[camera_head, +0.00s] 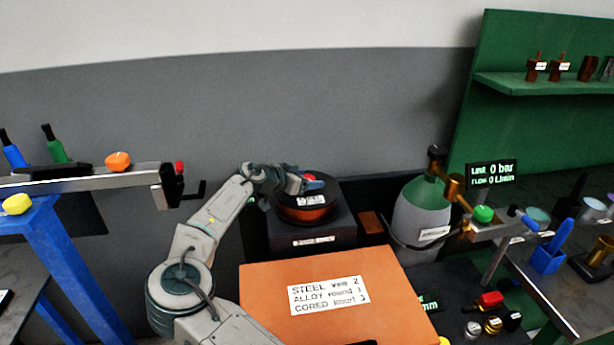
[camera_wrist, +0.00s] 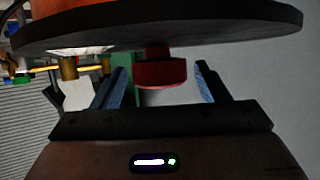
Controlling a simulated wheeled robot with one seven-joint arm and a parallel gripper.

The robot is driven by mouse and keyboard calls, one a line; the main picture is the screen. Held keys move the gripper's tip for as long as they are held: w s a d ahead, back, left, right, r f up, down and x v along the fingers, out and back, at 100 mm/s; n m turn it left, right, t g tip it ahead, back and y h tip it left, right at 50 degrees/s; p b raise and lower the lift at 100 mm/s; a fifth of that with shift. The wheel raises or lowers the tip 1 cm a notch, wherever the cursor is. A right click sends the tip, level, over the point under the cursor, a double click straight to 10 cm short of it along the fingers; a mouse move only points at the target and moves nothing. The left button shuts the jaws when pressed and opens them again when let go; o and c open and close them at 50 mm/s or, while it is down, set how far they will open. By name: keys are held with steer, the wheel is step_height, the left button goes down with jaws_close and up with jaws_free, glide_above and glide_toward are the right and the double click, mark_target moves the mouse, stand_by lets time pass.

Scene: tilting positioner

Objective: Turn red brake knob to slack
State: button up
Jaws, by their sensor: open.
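The red brake knob (camera_head: 309,178) sits at the top of the dark wire spool (camera_head: 305,212), partly hidden by my gripper (camera_head: 297,182) in the head view. In the wrist view the round red knob (camera_wrist: 161,74) shows against the underside of a wide black flange (camera_wrist: 160,36). My gripper (camera_wrist: 160,84) is open, with one blue-grey finger on each side of the knob and a visible gap to each. I cannot tell whether the knob lies fully between the fingertips in depth. The white label on the spool is too small to read.
An orange board (camera_head: 330,290) lists steel, alloy and cored wire in front of the spool's dark stand (camera_head: 312,238). A green-topped gas cylinder (camera_head: 422,215) stands right of it. A blue-legged bench (camera_head: 75,265) is at left. A grey wall is behind.

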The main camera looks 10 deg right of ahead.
steer(key=c, duration=1)
steer(key=shift+f+b, duration=0.2)
steer(key=shift+b, duration=0.45)
